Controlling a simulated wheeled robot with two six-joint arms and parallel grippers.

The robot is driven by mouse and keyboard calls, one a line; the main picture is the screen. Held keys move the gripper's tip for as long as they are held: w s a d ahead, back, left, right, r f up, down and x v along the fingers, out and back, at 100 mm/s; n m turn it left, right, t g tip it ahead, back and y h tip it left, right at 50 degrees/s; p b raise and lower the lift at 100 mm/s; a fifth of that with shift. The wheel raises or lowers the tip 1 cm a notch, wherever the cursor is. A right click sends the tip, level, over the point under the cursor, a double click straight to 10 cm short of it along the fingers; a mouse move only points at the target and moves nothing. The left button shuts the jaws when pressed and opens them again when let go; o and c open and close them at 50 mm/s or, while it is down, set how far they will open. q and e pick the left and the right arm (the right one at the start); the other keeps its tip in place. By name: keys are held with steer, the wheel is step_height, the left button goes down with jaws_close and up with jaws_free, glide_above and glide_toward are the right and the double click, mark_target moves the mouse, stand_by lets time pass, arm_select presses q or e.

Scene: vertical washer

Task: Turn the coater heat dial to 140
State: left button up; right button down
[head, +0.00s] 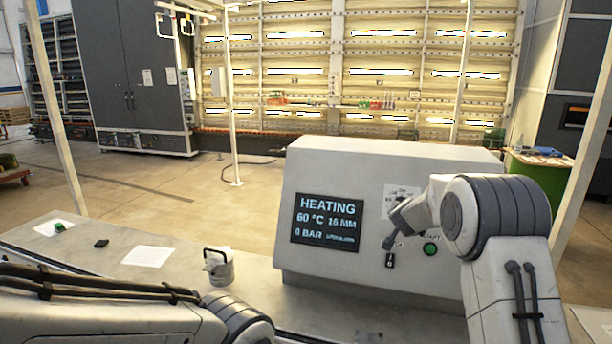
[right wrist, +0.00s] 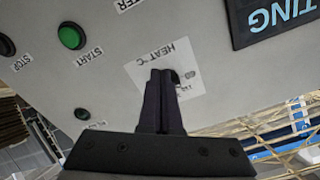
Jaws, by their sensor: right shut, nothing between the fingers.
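The coater control panel (head: 330,170) has a display (head: 327,222) reading HEATING, 60 °C, 16 MM, 0 BAR. The white HEAT °C label (head: 390,200) is right of the display, partly hidden by my right arm. My right gripper (head: 398,209) is at that label, its fingertips hard to make out. In the right wrist view, upside down, its dark fingers (right wrist: 164,75) are shut and empty in front of the HEAT °C label (right wrist: 172,52). The heat dial (right wrist: 177,76) is mostly hidden behind the fingers; contact and its setting cannot be told. My left gripper is out of view.
The green START button (head: 430,249) also shows in the right wrist view (right wrist: 72,37). The dark STOP button (right wrist: 6,45) is beside it.

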steer(key=shift+p+x, duration=0.5)
steer(key=shift+x, duration=1)
steer(key=shift+w+d+r+p, duration=0.1)
steer(key=shift+w+r+p, duration=0.1)
steer(key=shift+r+p, duration=0.55)
steer(key=shift+w+a+f+p, duration=0.15)
steer(key=shift+a+p, duration=0.1)
steer(key=shift+p, duration=0.45)
steer(key=shift+w+a+r+p, duration=0.3)
steer(key=shift+a+p, duration=0.2)
steer(key=shift+p, duration=1)
steer(key=shift+a, duration=0.15)
